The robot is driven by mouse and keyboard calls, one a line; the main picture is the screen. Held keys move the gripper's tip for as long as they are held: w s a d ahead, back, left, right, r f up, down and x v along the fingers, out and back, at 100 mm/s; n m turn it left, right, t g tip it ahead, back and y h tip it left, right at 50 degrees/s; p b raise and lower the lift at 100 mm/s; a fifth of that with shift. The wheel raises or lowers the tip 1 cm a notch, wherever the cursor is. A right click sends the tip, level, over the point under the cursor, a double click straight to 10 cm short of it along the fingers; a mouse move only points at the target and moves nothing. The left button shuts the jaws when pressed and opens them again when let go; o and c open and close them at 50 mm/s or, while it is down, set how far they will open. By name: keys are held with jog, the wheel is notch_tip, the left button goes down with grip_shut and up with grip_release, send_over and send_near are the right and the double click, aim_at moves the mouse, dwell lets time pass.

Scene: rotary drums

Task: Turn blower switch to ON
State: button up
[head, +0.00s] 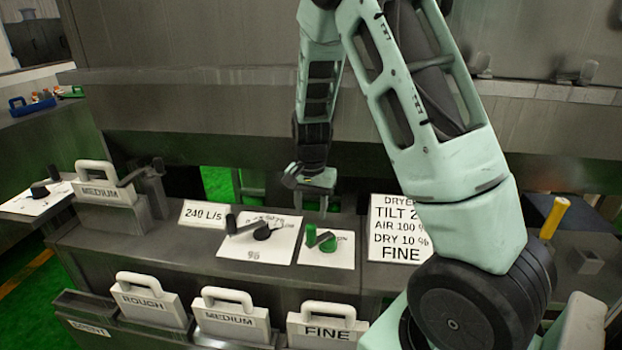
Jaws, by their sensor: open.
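A small green rotary switch (327,244) with a lever sits on a white plate (340,258) on the console; it looks like the blower switch, but its markings are too small to read. Its lever stands at the left of the plate. My gripper (312,205) hangs from the arm, pointing down, above and behind the green switch. It is open and empty, apart from the switch. The exact gap between fingers and lever is hard to judge.
A black dial (262,233) on a larger white plate is just left of the switch. A "240 L/s" card (203,214) and a "DRYER TILT" card (388,226) flank them. ROUGH (150,303), MEDIUM (232,318) and FINE (327,333) handled plates stand in front. A yellow-handled lever (554,218) is at right.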

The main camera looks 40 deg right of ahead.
notch_tip(320, 180, up, 9)
dwell(0.3)
dwell(0.5)
jog(key=s+a+r+n+y, duration=0.1)
jog(key=s+a+n, duration=0.25)
jog(key=a, duration=0.65)
jog(key=s+a+n, duration=0.2)
jog(key=a+n, duration=0.3)
jog(key=a, duration=0.5)
jog(key=s+a+n, duration=0.5)
jog(key=s+n, duration=0.1)
jog(key=s, duration=0.3)
jog(key=s+a+n, duration=0.5)
jog(key=s+a, duration=0.1)
jog(key=s, duration=0.2)
jog(key=shift+s+a+n, duration=0.25)
jog(key=shift+s+n, duration=0.1)
